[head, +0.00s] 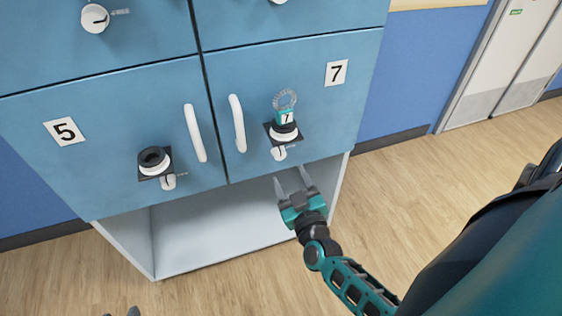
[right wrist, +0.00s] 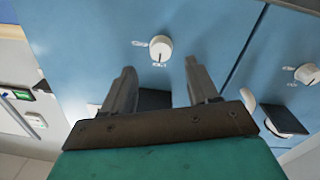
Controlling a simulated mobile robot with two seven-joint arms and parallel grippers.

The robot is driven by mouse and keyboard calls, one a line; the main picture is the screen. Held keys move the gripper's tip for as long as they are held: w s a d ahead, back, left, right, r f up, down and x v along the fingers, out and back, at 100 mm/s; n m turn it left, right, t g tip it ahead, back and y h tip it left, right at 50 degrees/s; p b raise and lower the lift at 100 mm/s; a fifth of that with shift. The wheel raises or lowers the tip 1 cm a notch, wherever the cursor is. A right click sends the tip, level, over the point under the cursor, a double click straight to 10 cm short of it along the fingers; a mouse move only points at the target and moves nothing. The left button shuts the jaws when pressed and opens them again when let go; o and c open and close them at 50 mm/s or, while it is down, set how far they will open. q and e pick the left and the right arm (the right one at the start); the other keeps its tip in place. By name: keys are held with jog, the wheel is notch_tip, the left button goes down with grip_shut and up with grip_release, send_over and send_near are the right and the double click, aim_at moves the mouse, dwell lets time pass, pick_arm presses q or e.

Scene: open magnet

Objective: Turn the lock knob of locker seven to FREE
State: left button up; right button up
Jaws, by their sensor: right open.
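Locker seven is the blue door marked 7 (head: 336,73). Its white lock knob (head: 279,153) sits low on the door, just below a black lock plate that holds a key with a teal tag marked 7 (head: 286,117). My right gripper (head: 292,182) is open and empty, just below the knob and apart from it. In the right wrist view, the knob (right wrist: 160,48) shows beyond and between the open fingers. A thin mark on it seems to point at the lower label; both labels are too small to read. Only grey tips, probably my left gripper (head: 134,311), show at the bottom edge.
A white handle (head: 238,123) stands left of the key. Locker five (head: 66,131) is beside it, with its own handle, black lock and white knob (head: 168,181). Below is an empty white open compartment (head: 210,237). Wooden floor lies free to the right.

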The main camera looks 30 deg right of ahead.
aim_at(281, 157)
jog(key=b+x, duration=0.1)
jog(key=x, duration=0.5)
jog(key=shift+w+f, duration=0.1)
jog(key=shift+w, duration=0.25)
jog(key=c, duration=1)
